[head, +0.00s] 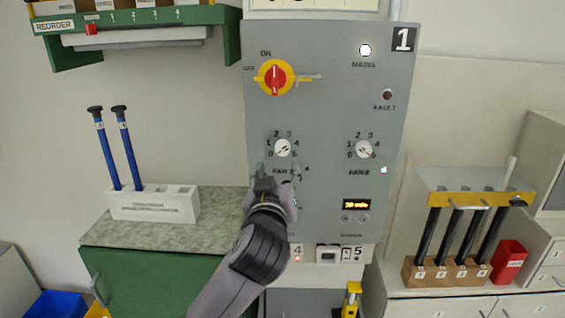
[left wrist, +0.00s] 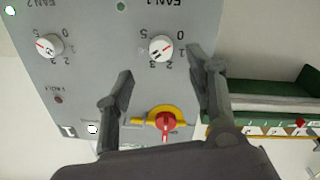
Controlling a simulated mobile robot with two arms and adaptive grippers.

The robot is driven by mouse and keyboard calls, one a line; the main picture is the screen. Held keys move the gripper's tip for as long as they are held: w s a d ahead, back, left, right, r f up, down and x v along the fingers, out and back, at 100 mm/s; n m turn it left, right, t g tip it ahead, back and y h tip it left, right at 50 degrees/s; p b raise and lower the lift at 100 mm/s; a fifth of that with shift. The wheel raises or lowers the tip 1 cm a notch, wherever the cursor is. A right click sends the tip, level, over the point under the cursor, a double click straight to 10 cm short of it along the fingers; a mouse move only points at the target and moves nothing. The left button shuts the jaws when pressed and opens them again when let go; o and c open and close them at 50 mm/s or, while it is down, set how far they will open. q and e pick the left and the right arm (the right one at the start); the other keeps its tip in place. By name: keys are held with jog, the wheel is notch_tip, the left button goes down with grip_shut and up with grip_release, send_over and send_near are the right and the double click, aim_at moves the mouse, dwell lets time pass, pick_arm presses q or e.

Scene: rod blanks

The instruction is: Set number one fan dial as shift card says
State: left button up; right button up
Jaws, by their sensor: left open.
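The grey control panel (head: 330,110) is marked 1. The fan 1 dial (head: 283,148), a white knob with a 0 to 5 scale, sits at its left middle. It also shows in the left wrist view (left wrist: 161,47), upside down, with a red mark; I cannot read its setting surely. My left gripper (head: 278,174) is open and empty just below this dial in the head view. In the left wrist view its fingers (left wrist: 160,82) are spread, the dial beyond and between them. A pale sheet (head: 315,5) above the panel is cut off; I cannot read it. My right gripper is not in view.
The red and yellow main switch (head: 275,78) is above the fan 1 dial; the fan 2 dial (head: 364,149) is to its right. The mains lamp (head: 365,50) is lit, the fault lamp (head: 387,95) dark. A green shelf (head: 230,40) juts out at upper left.

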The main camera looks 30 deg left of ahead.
aim_at(282, 152)
pick_arm(q)
jog(key=p+x, duration=0.2)
jog(key=x, duration=0.7)
jog(key=shift+a+r, duration=0.1)
jog(key=shift+r, duration=0.05)
jog(key=shift+c, duration=0.2)
jog(key=c, duration=1.1)
